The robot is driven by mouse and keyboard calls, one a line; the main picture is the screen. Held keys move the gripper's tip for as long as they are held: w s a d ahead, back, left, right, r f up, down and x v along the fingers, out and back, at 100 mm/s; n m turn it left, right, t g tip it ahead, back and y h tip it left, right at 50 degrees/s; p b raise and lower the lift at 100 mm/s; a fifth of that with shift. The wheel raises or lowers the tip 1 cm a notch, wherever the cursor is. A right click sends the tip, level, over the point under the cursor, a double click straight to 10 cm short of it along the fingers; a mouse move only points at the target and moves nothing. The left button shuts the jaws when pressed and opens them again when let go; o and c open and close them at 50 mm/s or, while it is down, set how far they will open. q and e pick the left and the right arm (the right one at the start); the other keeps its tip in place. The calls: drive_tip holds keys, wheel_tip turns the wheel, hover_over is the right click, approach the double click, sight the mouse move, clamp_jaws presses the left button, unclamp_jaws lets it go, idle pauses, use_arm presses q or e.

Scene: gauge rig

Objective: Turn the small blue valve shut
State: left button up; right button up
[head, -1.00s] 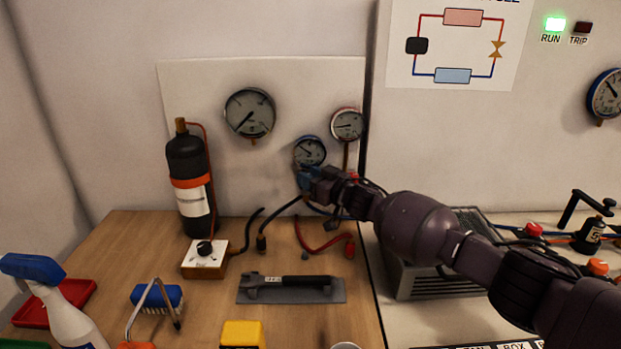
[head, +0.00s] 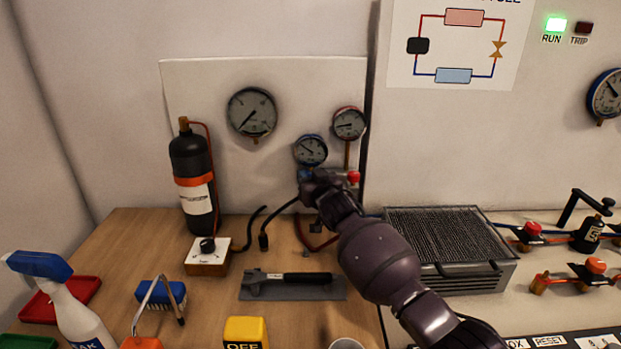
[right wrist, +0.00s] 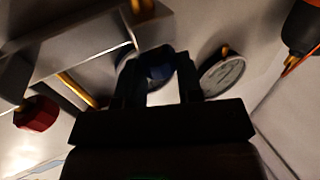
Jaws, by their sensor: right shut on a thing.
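The small blue valve (right wrist: 157,62) shows in the right wrist view as a dark blue knob between my right gripper's two fingers. My right gripper (right wrist: 158,75) is shut on it. In the head view my right gripper (head: 308,178) is at the manifold, just below the blue-rimmed gauge (head: 311,150), and it mostly hides the valve. A red valve knob (head: 353,177) sits just right of the gripper, and it also shows in the right wrist view (right wrist: 36,113). My left gripper is not in view.
A red-rimmed gauge (head: 349,123) and a larger gauge (head: 252,112) are on the white board. Hoses hang below the manifold. A black cylinder (head: 193,180) stands left, a tool (head: 290,278) lies in front, and a finned unit (head: 450,250) stands right.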

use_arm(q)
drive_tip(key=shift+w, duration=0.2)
use_arm(e)
drive_tip(key=shift+a+f+m+t+h, duration=0.1)
drive_tip(key=shift+f+m+t+h, duration=0.2)
drive_tip(key=shift+m+h, duration=0.35)
use_arm(q)
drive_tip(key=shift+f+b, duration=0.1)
drive_tip(key=shift+b, duration=0.25)
use_arm(e)
drive_tip(key=shift+r+h, duration=0.15)
drive_tip(key=shift+h, duration=0.1)
drive_tip(key=o, duration=0.6)
drive_tip(key=shift+o, duration=0.2)
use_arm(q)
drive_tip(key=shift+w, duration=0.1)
use_arm(e)
drive_tip(key=shift+s+r, duration=0.1)
use_arm(q)
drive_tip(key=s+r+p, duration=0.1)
drive_tip(key=p, duration=0.1)
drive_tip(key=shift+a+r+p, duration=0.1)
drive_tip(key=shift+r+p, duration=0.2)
drive_tip(key=shift+p, duration=0.05)
use_arm(e)
drive_tip(key=v, duration=1)
drive_tip(key=shift+s, duration=0.35)
